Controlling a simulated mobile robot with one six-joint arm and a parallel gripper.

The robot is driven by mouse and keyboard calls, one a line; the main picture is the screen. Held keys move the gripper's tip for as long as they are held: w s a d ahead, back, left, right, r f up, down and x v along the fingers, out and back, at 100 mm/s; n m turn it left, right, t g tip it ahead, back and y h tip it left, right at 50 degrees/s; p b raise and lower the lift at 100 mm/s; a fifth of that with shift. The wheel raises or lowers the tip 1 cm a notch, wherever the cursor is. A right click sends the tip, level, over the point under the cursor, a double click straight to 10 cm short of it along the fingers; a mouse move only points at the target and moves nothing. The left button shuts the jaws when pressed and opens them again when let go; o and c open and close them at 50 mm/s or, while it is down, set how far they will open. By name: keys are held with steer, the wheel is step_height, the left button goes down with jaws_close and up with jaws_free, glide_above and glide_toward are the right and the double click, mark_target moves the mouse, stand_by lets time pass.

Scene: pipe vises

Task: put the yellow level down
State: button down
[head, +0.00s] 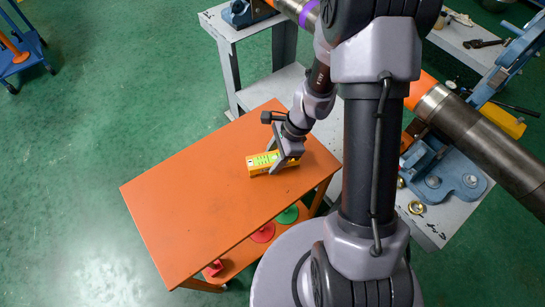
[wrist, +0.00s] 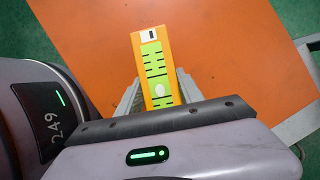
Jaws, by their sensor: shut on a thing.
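The yellow level (head: 262,162) is a small yellow block with a bright green top face. It is at the right part of the orange table top (head: 190,200). My gripper (head: 281,163) is shut on it, with a finger on either side. In the wrist view the level (wrist: 152,62) sticks out beyond the fingers of my gripper (wrist: 158,90), over the orange top (wrist: 235,50). I cannot tell whether the level touches the table or is just above it. Its near end is hidden behind the gripper body.
The rest of the orange top is bare. Red and green round items (head: 262,232) are on the shelf below. A grey bench with a blue vise (head: 445,175) and a long pipe (head: 480,135) stands at the right. A blue cart (head: 22,50) is at the upper left.

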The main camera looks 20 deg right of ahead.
steer(key=shift+f, duration=0.15)
steer(key=c, duration=0.8)
jaws_free()
steer(key=shift+o, duration=0.2)
